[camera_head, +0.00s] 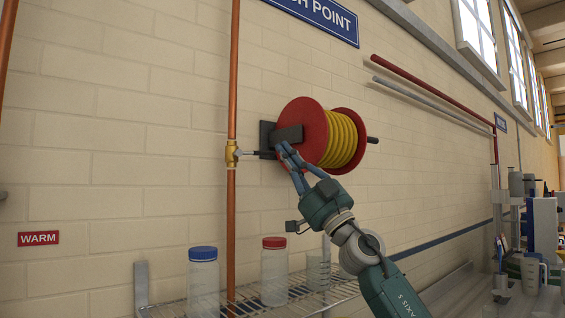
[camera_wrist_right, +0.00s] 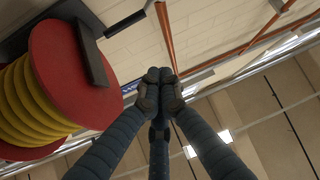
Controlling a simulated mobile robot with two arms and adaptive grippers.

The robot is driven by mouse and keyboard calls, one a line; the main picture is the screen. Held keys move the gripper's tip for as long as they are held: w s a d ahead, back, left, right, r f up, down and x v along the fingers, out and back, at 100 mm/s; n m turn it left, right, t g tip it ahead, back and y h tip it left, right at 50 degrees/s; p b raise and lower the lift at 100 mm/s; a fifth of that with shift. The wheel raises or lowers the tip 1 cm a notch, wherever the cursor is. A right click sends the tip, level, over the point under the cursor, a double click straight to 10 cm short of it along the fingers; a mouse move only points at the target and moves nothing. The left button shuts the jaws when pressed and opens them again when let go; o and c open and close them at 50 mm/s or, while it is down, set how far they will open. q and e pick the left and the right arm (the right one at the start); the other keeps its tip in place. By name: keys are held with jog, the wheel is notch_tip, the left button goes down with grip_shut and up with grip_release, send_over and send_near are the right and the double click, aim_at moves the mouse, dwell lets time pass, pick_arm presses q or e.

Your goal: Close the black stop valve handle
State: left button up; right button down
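A brass stop valve (camera_head: 231,153) sits on the vertical copper pipe. Its thin dark handle (camera_head: 250,153) sticks out to the right, roughly level, toward the hose reel. My right gripper (camera_head: 281,148) is just right of the handle's end, in front of the reel's left side. In the wrist view its fingertips (camera_wrist_right: 160,90) meet, with nothing visible between them. I cannot tell whether they touch the handle, whose far end is partly lost against the black bracket. My left gripper is in neither view.
A red hose reel (camera_head: 312,131) with yellow hose is close beside my gripper, with a black bracket (camera_head: 267,138). The copper pipe (camera_head: 232,210) runs down the wall. Below, a wire shelf (camera_head: 250,297) holds a blue-lidded jar (camera_head: 203,283) and a red-lidded jar (camera_head: 274,273).

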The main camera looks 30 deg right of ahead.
notch_tip(320, 180, down, 2)
jog(key=d+m+t+h, duration=0.1)
jog(key=d+m+h, duration=0.1)
jog(key=m+h, duration=0.2)
notch_tip(320, 180, up, 8)
jog(key=p, duration=0.4)
send_over(271, 155)
jog(key=s+a, duration=0.2)
jog(key=s, duration=0.1)
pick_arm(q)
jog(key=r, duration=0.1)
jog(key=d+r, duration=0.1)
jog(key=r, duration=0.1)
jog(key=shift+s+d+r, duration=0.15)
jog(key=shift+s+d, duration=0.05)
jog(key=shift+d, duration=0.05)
pick_arm(e)
jog(key=f, duration=0.4)
jog(key=shift+w+d+f, duration=0.15)
jog(key=shift+w+d, duration=0.2)
jog(key=shift+a, duration=0.1)
jog(key=shift+f+m+t+h+p, duration=0.45)
jog(key=shift+m+h, duration=0.25)
jog(key=shift+h, duration=0.1)
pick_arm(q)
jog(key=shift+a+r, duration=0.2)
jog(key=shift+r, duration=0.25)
pick_arm(e)
jog(key=shift+f+m, duration=0.15)
jog(key=shift+m, duration=0.15)
